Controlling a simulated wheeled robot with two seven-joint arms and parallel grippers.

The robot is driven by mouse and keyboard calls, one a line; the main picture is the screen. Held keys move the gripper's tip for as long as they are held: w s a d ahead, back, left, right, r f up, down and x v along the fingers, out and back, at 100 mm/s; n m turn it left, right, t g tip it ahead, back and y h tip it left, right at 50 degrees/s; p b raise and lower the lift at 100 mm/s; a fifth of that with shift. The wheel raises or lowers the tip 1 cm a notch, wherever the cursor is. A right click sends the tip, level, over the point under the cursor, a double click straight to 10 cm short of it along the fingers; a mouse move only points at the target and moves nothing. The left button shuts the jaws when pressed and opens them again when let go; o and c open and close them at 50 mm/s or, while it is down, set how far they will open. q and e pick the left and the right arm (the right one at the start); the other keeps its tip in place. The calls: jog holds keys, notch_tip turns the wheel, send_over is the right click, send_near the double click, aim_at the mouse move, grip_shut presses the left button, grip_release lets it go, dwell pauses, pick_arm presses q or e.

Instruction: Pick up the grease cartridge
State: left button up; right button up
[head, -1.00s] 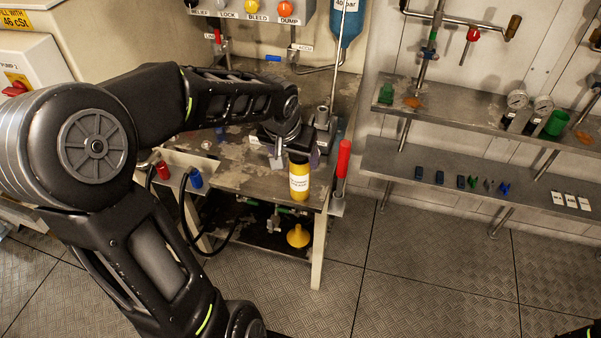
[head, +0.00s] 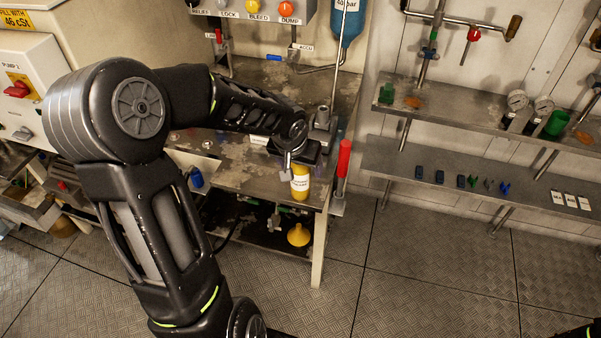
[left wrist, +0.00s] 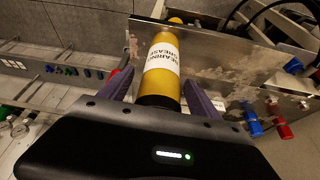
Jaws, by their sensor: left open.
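The grease cartridge (head: 300,184) is a yellow cylinder with a white label, at the front right corner of the workbench. My left gripper (head: 296,170) is over the cartridge's upper end. Its two fingers are open, one on each side of the cartridge, with a gap visible at least on the left. My right gripper is not in view.
The worn metal workbench (head: 233,178) has a red upright handle (head: 343,160) just right of the cartridge. A yellow funnel (head: 298,235) sits on the bench's lower shelf. Wall shelves (head: 470,178) with small parts stand at the right. The floor in front is clear.

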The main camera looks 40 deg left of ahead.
pick_arm(q)
jog(key=shift+c, duration=0.2)
dwell(0.3)
grip_shut()
dwell(0.6)
